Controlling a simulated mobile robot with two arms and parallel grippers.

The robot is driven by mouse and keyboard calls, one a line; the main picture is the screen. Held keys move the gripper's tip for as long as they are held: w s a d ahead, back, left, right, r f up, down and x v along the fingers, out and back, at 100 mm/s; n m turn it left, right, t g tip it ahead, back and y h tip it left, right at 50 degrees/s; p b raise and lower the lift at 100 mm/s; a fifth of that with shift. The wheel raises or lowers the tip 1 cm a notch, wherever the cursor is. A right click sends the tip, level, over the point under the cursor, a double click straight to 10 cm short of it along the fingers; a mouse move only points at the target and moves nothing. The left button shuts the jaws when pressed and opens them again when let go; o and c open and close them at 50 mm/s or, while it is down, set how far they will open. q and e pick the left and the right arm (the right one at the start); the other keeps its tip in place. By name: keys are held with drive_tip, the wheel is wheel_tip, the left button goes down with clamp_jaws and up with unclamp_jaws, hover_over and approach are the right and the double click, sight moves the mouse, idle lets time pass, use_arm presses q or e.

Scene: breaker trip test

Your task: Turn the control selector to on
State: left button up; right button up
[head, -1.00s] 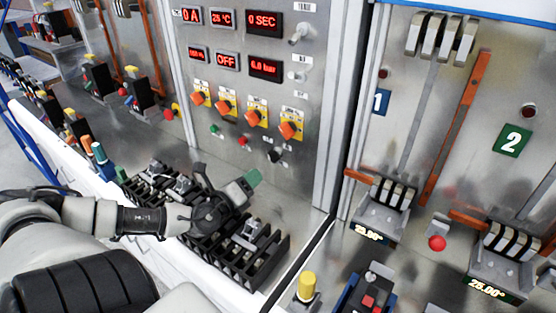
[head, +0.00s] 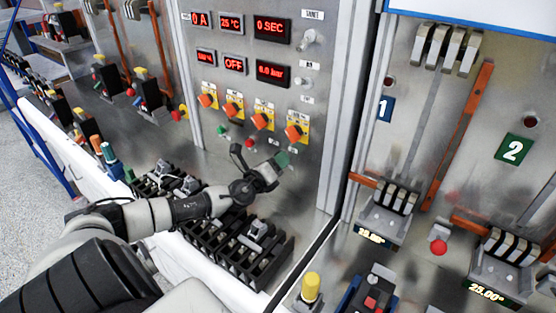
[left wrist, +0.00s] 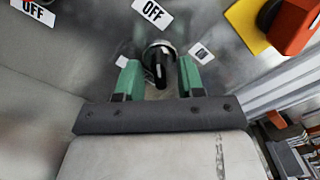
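The control selector (left wrist: 160,62) is a black knob in a silver ring on the grey metal panel, seen in the left wrist view. A small label reading ON or similar (left wrist: 202,54) is to its right, and an OFF label (left wrist: 151,12) is above. My left gripper (left wrist: 159,78) is open, its green fingertips on either side of the knob with gaps showing. I cannot tell whether they reach past the knob's face. In the head view my left gripper (head: 279,167) is at the panel and mostly hides the selector. My right gripper is not in view.
Orange selectors (head: 233,110) on yellow plates sit above, with a red button (head: 250,143) to the upper left. A black rack of parts (head: 237,248) lies below my left arm. A switch bay with a red button (head: 438,247) stands at right.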

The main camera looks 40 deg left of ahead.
use_arm(q)
drive_tip(key=shift+w, duration=0.2)
clamp_jaws()
